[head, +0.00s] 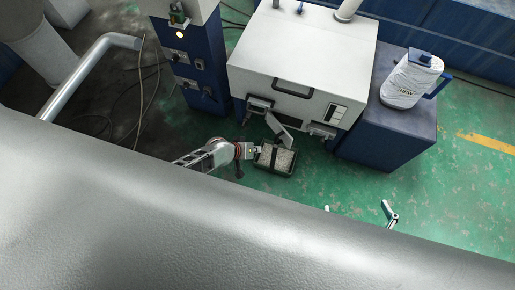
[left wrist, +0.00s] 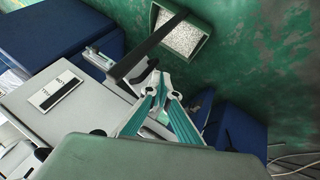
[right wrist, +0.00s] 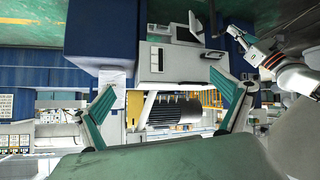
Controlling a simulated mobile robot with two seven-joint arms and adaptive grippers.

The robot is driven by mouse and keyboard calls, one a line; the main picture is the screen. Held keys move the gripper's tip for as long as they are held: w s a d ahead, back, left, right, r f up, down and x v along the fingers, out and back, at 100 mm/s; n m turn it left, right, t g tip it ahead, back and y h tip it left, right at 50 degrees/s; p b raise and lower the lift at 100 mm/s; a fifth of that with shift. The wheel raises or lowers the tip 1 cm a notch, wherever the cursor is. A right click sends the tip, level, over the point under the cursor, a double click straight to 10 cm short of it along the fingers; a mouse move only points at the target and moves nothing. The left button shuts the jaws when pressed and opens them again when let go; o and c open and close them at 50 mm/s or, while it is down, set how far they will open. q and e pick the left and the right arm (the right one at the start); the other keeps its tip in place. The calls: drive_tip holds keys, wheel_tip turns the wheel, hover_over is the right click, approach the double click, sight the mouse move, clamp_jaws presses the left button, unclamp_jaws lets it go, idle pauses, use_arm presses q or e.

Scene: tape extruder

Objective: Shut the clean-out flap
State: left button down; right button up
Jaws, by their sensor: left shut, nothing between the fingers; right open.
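The clean-out flap (head: 283,130) is a grey plate that stands open, sticking out at a slant from the low front of the white extruder housing (head: 300,55). My left gripper (head: 256,151) is shut and empty, just left of the flap and above the near tray. In the left wrist view its closed fingertips (left wrist: 158,75) are close beside a dark slanted bar (left wrist: 150,48), apparently the flap near edge-on; I cannot tell whether they touch. My right gripper (head: 389,212) is open and empty, low and to the right; its spread fingers show in the right wrist view (right wrist: 165,97).
A dark tray of pale pellets (head: 260,165) lies on the floor under the flap. A blue cabinet (head: 388,130) with a white jug (head: 411,80) stands on the right, a blue control column (head: 190,62) on the left. Green floor is free at the front right.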

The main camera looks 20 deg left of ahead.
use_arm(q)
drive_tip(key=w+a+r+m+g+b, duration=0.1)
drive_tip(key=w+a+m+g+b, duration=0.2)
drive_tip(key=m, duration=0.5)
drive_tip(key=w+a+m+g+b, duration=0.1)
drive_tip(key=w+m+g+b, duration=0.1)
drive_tip(key=w+m+b, duration=0.45)
drive_tip(key=d+f+m+b, duration=0.1)
drive_tip(key=d+f+b, duration=0.2)
drive_tip(key=d+f, duration=0.4)
drive_tip(key=shift+w+f+m, duration=0.2)
drive_tip(key=shift+f+m, duration=0.15)
drive_tip(key=shift+f, duration=0.4)
use_arm(e)
drive_tip(key=w+a+r+m+t+y, duration=0.1)
drive_tip(key=w+a+r+m+y, duration=0.1)
drive_tip(key=a, duration=0.7)
drive_tip(key=shift+a+m+t+y, duration=0.3)
drive_tip(key=shift+a+m+y, duration=0.1)
drive_tip(key=shift+m, duration=0.5)
use_arm(q)
drive_tip(key=shift+d, duration=0.1)
use_arm(e)
drive_tip(key=shift+r, duration=0.15)
